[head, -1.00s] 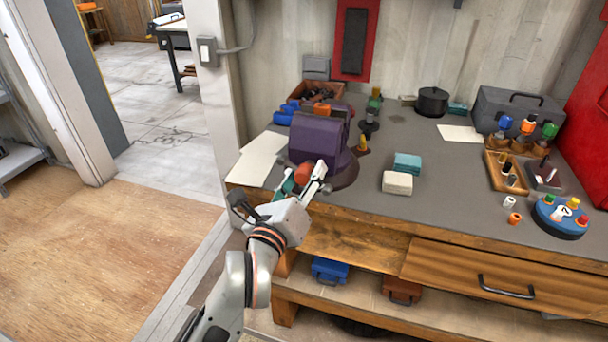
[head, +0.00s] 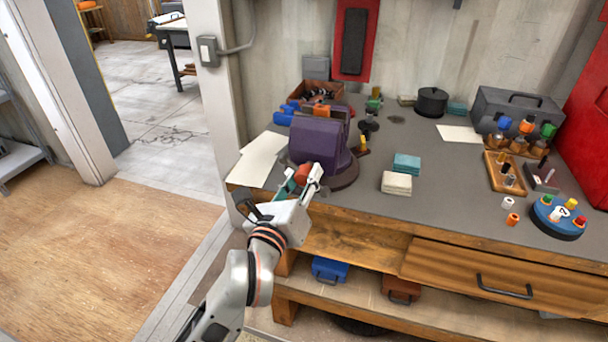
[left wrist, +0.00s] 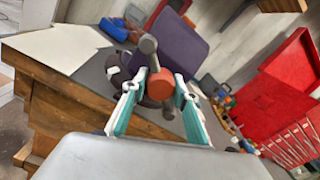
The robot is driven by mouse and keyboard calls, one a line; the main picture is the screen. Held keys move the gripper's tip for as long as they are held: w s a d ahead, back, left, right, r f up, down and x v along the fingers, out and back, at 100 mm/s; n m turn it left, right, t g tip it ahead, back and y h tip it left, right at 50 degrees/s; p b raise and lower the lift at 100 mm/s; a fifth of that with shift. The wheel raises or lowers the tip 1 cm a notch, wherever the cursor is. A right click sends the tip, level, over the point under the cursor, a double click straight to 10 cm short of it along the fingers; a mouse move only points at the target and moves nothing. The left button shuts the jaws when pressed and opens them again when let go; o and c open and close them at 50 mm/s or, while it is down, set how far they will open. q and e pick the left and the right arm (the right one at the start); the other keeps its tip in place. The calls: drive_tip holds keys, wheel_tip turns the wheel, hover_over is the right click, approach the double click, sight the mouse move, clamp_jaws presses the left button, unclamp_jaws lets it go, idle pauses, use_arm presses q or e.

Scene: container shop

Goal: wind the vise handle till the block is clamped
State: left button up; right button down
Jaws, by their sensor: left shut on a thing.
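The purple vise (head: 312,138) stands near the left end of the grey bench top, on a dark round base. Its grey handle bar (left wrist: 149,50) and red-orange knob (left wrist: 161,84) show in the left wrist view. My left gripper (head: 304,177) is at the front of the vise, shut on the knob, with a pale, teal-lined finger on each side. My right gripper is not in view.
White paper (head: 257,160) lies left of the vise. A teal and a cream block stack (head: 397,182) stands to its right. A parts bin (head: 316,92) is behind. A wooden tray (head: 507,172) and a blue round holder (head: 557,218) stand far right. The mid-bench is mostly clear.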

use_arm(q)
drive_tip(key=m+p, duration=0.2)
drive_tip(key=m, duration=0.1)
drive_tip(key=shift+m+p, duration=0.55)
drive_tip(key=shift+m, duration=0.05)
drive_tip(key=shift+m+p, duration=0.45)
drive_tip(key=shift+m, duration=1.45)
drive_tip(key=m, duration=0.3)
drive_tip(key=shift+f, duration=0.1)
drive_tip(key=m, duration=0.3)
drive_tip(key=shift+m+y, duration=0.4)
drive_tip(key=shift+m, duration=0.7)
drive_tip(key=shift+f+m, duration=0.1)
drive_tip(key=shift+m, duration=0.7)
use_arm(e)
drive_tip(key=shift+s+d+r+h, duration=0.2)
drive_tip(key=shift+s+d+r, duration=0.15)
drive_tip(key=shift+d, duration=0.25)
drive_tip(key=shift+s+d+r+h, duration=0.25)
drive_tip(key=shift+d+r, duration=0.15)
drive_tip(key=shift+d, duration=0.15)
